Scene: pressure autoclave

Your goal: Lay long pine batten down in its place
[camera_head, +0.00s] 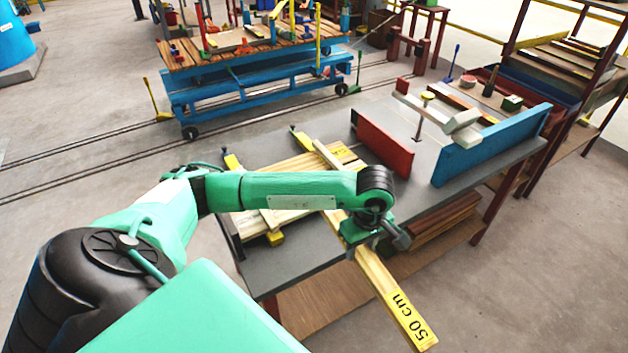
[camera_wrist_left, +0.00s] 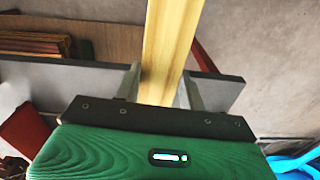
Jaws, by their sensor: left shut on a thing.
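The long pine batten (camera_head: 383,277) has a yellow end marked "50 cm". It slants across the grey bench top (camera_head: 300,268) and sticks out past its front edge. My left gripper (camera_head: 364,245) is shut on the batten around its middle, near that edge. In the left wrist view the batten (camera_wrist_left: 168,45) runs between the two fingers of the left gripper (camera_wrist_left: 158,92). My arm hides part of the batten; I cannot tell whether it touches the bench. My right gripper is not in view.
Pale boards (camera_head: 290,167) and yellow-ended clamps (camera_head: 232,161) lie on the bench's left side. A red plate (camera_head: 384,143) and a blue plate (camera_head: 490,145) stand upright on its right. Brown boards (camera_head: 435,235) lie on the shelf below. A blue cart (camera_head: 255,88) stands behind.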

